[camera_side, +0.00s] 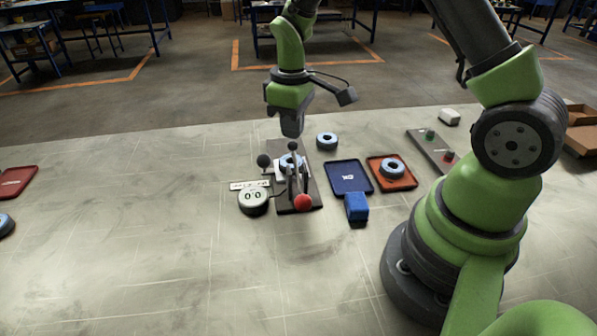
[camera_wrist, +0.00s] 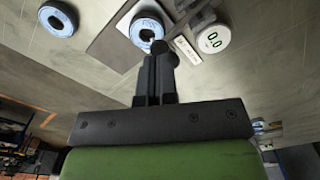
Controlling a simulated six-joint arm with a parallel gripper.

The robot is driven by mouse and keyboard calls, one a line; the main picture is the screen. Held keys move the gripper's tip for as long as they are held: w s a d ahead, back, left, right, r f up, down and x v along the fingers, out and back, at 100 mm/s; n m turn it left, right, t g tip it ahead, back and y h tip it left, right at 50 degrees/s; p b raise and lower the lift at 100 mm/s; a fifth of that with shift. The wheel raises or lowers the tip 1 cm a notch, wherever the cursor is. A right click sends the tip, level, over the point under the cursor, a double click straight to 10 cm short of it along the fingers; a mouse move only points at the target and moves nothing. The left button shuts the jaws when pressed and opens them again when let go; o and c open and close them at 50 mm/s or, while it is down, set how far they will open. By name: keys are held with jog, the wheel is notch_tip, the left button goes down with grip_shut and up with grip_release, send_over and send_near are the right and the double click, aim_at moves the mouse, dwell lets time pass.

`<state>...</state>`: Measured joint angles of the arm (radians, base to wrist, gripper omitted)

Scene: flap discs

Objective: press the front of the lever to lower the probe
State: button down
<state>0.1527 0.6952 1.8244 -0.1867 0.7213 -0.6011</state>
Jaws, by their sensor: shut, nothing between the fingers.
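The test stand has a dark base plate (camera_side: 284,207) with an upright post and a lever with a red ball (camera_side: 303,202) at its near end. A black ball (camera_side: 263,160) shows at the stand's left. A blue-rimmed flap disc (camera_side: 290,162) lies on the stand under the post; it also shows in the wrist view (camera_wrist: 147,30). The round gauge (camera_side: 253,200) reads 0.0, also in the wrist view (camera_wrist: 213,38). My gripper (camera_side: 291,134) is shut and empty, above the stand's far end. In the wrist view its fingertips (camera_wrist: 157,62) partly cover the stand.
A loose disc (camera_side: 327,140) lies behind the stand. To the right are a blue tray (camera_side: 340,188), an orange tray (camera_side: 407,182) with a disc, a blue block (camera_side: 356,207) and a button panel (camera_side: 422,143). A red tray (camera_side: 17,181) is far left.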

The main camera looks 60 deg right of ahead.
aim_at(293, 145)
jog(key=shift+f, duration=1.6)
jog(key=shift+r, duration=0.1)
notch_tip(293, 145, up, 9)
dwell(0.6)
jog(key=s+a+r+m+t+y, duration=0.1)
jog(key=s+a+r+m+t, duration=0.2)
jog(key=s+r, duration=0.3)
jog(key=s+a+r+m+t, duration=0.3)
jog(key=s+r, duration=0.4)
jog(key=s, duration=0.4)
jog(key=shift+a+r+m+t+y, duration=0.3)
jog(key=shift+a+m+t+y, duration=0.15)
jog(key=shift+a, duration=0.3)
